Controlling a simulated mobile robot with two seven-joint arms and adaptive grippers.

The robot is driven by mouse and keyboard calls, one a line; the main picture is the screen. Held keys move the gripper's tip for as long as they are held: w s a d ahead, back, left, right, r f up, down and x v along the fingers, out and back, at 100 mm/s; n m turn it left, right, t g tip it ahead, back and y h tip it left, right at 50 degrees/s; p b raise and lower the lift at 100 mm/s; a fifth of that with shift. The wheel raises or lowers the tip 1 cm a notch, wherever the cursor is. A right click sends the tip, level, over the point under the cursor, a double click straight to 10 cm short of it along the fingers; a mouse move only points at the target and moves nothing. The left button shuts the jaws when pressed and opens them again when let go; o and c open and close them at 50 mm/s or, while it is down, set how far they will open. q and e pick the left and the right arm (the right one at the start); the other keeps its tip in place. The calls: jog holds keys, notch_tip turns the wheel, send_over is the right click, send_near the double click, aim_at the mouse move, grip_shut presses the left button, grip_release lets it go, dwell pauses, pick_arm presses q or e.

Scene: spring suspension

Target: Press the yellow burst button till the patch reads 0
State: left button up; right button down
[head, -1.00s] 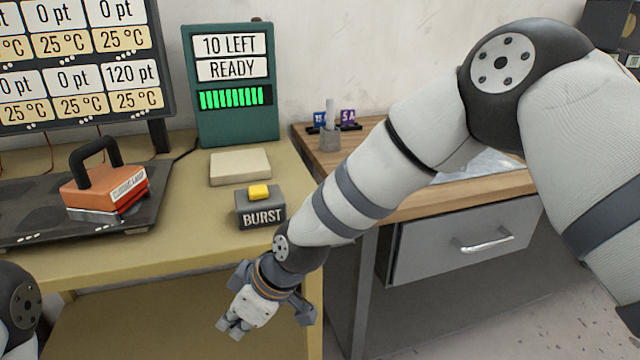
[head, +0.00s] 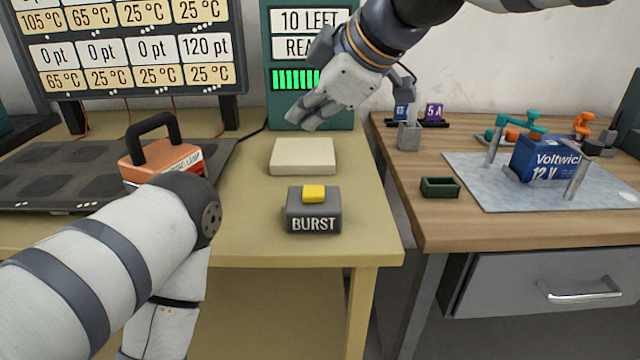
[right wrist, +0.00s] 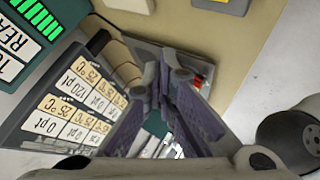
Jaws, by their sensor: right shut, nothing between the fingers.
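The yellow button (head: 313,193) sits on top of a dark grey box marked BURST (head: 313,222), near the front of the yellowish table. Behind it lies a flat cream pad (head: 302,155) with nothing on it. The teal display (head: 282,55) reads "10 LEFT" above a row of green bars; my right gripper hides part of it. My right gripper (head: 300,118) is shut and empty, raised in front of the display, behind and above the button and apart from it. My left arm crosses the lower left; its gripper is out of view.
An orange block with a black handle (head: 158,155) stands on a dark plate (head: 60,165) at left, below a board of pt and °C readings (head: 130,50). The wooden desk (head: 420,215) at right holds a blue battery (head: 545,160) and a green tray (head: 440,187).

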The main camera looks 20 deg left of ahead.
aim_at(311, 193)
pick_arm(q)
jog(key=shift+s, duration=0.15)
pick_arm(e)
jog(key=shift+s+d, duration=0.1)
jog(key=shift+s, duration=0.05)
